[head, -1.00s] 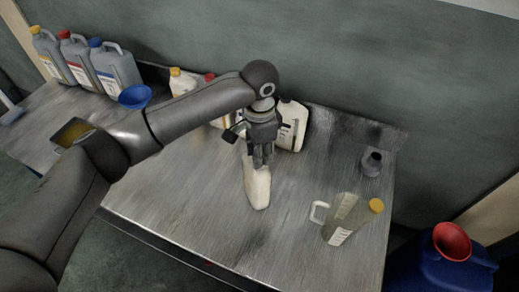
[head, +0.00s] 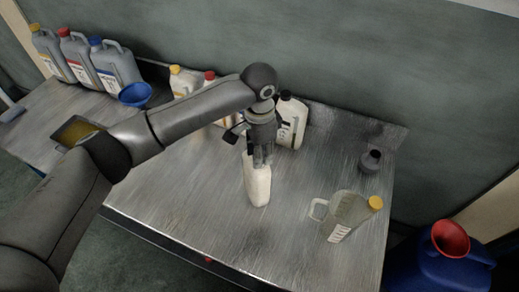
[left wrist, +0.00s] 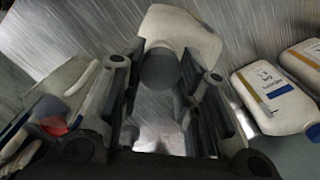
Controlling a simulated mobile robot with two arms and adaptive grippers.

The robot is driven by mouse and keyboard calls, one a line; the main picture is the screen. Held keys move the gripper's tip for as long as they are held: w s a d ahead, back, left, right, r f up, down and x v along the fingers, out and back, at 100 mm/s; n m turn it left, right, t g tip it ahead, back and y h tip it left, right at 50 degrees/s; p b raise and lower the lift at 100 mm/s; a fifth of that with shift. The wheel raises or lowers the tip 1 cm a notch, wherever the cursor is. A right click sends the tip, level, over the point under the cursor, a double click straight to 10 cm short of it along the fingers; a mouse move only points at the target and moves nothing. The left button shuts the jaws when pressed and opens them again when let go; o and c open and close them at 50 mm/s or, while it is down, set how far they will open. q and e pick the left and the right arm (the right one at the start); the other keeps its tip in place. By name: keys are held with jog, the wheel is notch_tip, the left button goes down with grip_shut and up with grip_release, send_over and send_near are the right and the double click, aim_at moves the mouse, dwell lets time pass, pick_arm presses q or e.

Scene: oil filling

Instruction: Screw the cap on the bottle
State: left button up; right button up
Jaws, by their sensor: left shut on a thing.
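The white bottle (head: 257,187) stands on the metal table directly under my left gripper (head: 262,164). In the left wrist view the bottle (left wrist: 185,27) shows its white body, with a dark round cap (left wrist: 160,68) at its top end. The fingers of my left gripper (left wrist: 162,95) lie on both sides of the cap and are shut on it. In the head view the cap is hidden by the fingers, so I cannot tell how far it sits on the neck. My right gripper is not in view.
A clear jug with a yellow cap (head: 347,218) stands to the right. A small dark container (head: 371,160) is near the back right. White bottles (head: 291,122) stand behind my gripper. Grey canisters (head: 117,70) and a blue funnel (head: 135,95) are at the left. The table front is clear.

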pick_arm(q)
jog(key=shift+f, duration=0.45)
dwell(0.5)
jog(key=o, duration=0.7)
jog(key=shift+f, duration=0.1)
